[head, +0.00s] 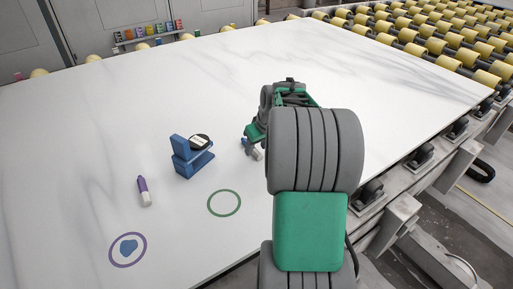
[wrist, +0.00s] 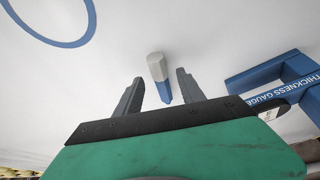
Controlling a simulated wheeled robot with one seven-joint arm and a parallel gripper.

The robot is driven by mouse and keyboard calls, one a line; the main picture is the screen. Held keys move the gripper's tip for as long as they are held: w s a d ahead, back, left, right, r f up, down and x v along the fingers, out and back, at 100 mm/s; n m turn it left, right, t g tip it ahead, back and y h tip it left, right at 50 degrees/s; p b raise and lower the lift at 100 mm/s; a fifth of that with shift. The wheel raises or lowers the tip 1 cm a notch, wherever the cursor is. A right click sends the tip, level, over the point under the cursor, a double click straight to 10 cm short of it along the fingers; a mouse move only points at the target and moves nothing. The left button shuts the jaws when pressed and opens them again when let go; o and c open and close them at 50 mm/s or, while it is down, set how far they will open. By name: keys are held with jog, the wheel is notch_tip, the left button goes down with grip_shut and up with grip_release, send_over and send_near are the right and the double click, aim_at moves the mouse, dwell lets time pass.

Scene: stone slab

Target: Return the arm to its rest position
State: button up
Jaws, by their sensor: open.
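My gripper (head: 250,136) is at the end of my extended arm, low over the white slab (head: 90,130). In the wrist view my gripper (wrist: 157,88) is open, its two dark fingers apart. A marker with a white end and a blue end (wrist: 158,72) shows between and just beyond the fingertips, not gripped. It also shows in the head view (head: 257,155), partly hidden by my gripper. I cannot tell whether a finger touches it.
A blue thickness gauge (head: 184,160) stands left of my gripper. The wrist view shows a blue ring (wrist: 50,38). Yellow rollers (head: 430,32) line the back.

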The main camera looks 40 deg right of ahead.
jog(key=v, duration=0.7)
jog(key=s+a+r+p, duration=0.1)
jog(key=a+r+p, duration=0.3)
jog(key=a, duration=0.6)
jog(key=s+a+r+g+p, duration=0.1)
jog(key=s+a+p, duration=0.4)
jog(key=s+a, duration=0.8)
jog(key=a, duration=0.3)
jog(key=shift+a+n, duration=0.35)
jog(key=shift+n, duration=0.05)
jog(key=shift+s, duration=0.15)
